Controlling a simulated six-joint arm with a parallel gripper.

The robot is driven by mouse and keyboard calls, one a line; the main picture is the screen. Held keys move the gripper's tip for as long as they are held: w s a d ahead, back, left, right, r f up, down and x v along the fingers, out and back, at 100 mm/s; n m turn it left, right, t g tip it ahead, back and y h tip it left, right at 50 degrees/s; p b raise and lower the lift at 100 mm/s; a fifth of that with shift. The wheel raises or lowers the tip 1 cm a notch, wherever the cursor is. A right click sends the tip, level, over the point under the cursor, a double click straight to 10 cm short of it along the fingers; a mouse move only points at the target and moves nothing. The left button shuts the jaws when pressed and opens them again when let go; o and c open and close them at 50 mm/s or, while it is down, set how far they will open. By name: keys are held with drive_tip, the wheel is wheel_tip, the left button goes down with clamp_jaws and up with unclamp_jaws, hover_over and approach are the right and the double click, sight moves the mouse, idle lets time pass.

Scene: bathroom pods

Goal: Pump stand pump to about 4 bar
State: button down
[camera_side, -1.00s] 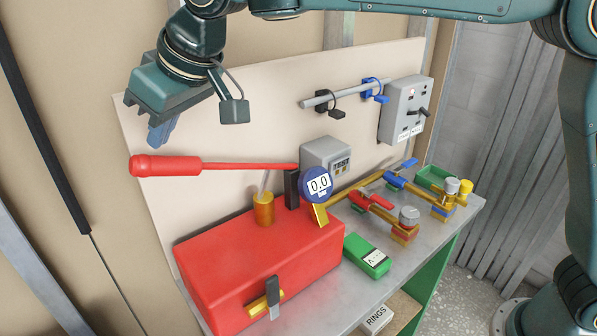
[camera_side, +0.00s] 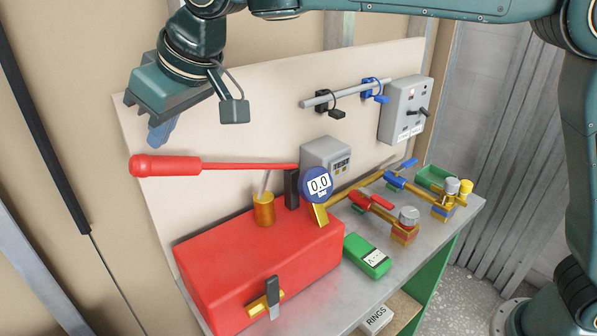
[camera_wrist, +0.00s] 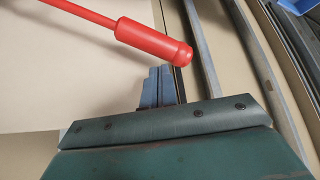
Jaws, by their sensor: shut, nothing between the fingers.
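The red pump (camera_side: 258,265) stands on the bench. Its long red lever (camera_side: 165,166) reaches out to the left, close to level, and its thick grip shows in the wrist view (camera_wrist: 152,40). The round blue gauge (camera_side: 318,184) reads 0.0. A brass lever valve (camera_side: 266,304) is on the pump's front. My gripper (camera_side: 160,132) is above the lever's grip, with its fingers shut and empty. In the wrist view the shut fingers (camera_wrist: 161,86) point toward the grip, with a gap visible between them and it.
Behind the pump are a grey box with a small display (camera_side: 326,160) and a grey panel box (camera_side: 404,110). Right of it on the bench are a green device (camera_side: 367,256) and red-handled (camera_side: 371,199) and blue-handled (camera_side: 396,181) valves. Space left of the lever looks clear.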

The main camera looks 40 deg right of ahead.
drive_tip(key=shift+f, duration=0.1)
idle(2.7)
idle(0.4)
idle(0.8)
idle(1.1)
wheel_tip(320, 180, down, 11)
drive_tip(key=shift+r, duration=5.6)
